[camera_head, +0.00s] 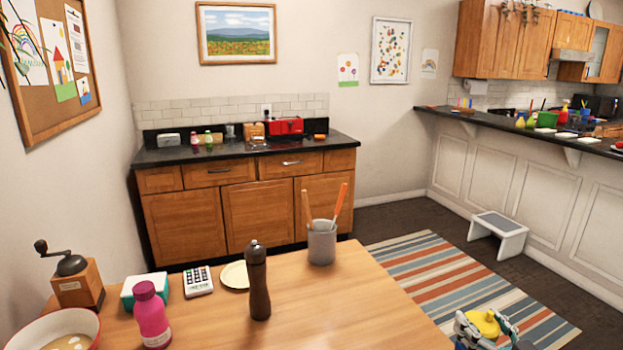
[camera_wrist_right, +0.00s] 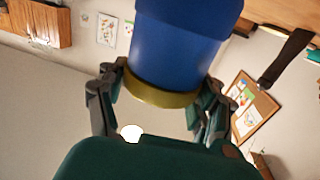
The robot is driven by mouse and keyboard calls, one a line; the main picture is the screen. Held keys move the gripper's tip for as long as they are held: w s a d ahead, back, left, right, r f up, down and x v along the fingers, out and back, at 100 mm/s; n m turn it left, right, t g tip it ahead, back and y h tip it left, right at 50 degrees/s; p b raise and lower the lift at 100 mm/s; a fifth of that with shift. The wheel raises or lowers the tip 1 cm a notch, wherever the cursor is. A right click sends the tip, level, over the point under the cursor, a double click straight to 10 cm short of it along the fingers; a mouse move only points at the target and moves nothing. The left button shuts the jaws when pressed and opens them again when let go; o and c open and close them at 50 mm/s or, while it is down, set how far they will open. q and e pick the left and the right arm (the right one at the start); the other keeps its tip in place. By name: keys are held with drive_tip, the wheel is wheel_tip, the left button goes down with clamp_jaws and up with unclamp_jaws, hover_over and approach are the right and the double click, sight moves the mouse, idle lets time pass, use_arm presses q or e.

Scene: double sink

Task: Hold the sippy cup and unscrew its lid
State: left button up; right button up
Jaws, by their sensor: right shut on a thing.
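The sippy cup shows at the lower right edge of the head view by its yellow lid (camera_head: 485,322), which has a raised knob on top. In the right wrist view its blue body (camera_wrist_right: 180,45) is at the top, with a yellow band (camera_wrist_right: 160,95) at the end nearer my palm. My right gripper (camera_head: 487,333) is shut on the sippy cup, with a finger on each side; whether the fingertips press on the lid or the body is unclear. The lid and body look joined. My left gripper is not in view.
A wooden table fills the near left. On it are a pink bottle (camera_head: 152,315), a dark pepper mill (camera_head: 258,282), a grey utensil holder (camera_head: 322,243), a calculator (camera_head: 198,282), a coffee grinder (camera_head: 76,278) and a bowl (camera_head: 92,322). A striped rug (camera_head: 450,275) and white stool (camera_head: 497,235) lie beyond.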

drive_tip(key=s+a+f+m+h, duration=0.1)
drive_tip(key=s+a+m+h, duration=0.1)
drive_tip(key=s+a, duration=0.8)
drive_tip(key=shift+s+a+h, duration=0.35)
drive_tip(key=shift+a+h, duration=0.35)
drive_tip(key=shift+a, duration=1.2)
